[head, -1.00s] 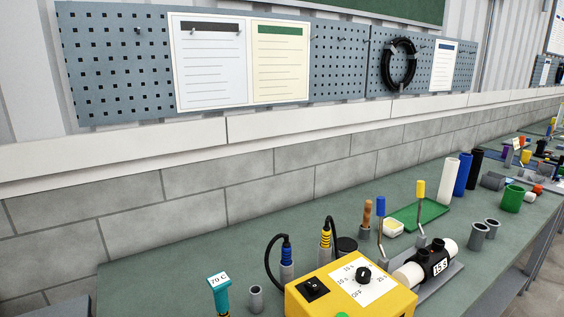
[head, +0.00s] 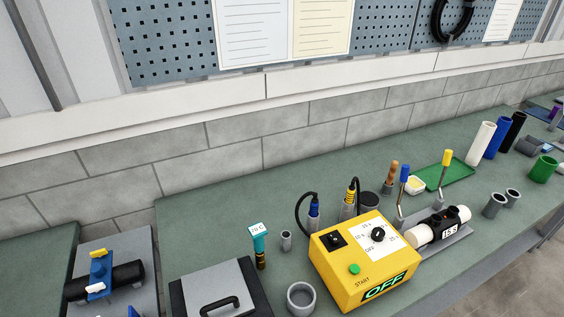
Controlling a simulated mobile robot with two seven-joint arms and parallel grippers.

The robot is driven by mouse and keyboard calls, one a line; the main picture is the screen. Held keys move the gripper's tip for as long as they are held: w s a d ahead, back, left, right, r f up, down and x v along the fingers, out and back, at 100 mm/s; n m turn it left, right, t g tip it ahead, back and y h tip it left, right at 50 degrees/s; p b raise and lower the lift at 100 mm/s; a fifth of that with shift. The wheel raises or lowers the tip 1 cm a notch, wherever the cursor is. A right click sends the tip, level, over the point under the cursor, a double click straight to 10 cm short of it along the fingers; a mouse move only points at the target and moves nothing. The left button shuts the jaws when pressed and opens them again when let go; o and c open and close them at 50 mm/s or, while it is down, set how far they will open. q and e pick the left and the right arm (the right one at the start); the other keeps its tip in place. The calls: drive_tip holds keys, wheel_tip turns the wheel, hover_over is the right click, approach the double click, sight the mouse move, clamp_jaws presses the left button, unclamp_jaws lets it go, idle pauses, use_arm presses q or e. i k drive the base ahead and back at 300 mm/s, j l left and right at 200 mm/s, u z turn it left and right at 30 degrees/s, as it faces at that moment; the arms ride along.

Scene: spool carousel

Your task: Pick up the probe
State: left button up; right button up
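The probe appears to be the teal-headed tool (head: 259,241) with a small white display reading about 70 C. It stands upright on the green bench, left of the yellow control box (head: 340,270). Its lower part is dark with a brass-coloured section. A small grey open cup (head: 286,240) stands just right of it. Neither of my grippers is in the head view.
A grey case with a black handle (head: 213,297) lies front left of the probe. A larger grey ring-shaped cup (head: 301,297) stands in front. A clamp fixture holding a black pipe (head: 112,277) is at far left. A block wall (head: 160,175) runs behind the bench.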

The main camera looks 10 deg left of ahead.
sight(257, 231)
drive_tip(key=u, duration=0.4)
drive_tip(key=i+l+u, duration=0.2)
drive_tip(key=i+u, duration=0.15)
drive_tip(key=u, duration=0.3)
drive_tip(key=i+u, duration=0.2)
drive_tip(key=u, duration=0.25)
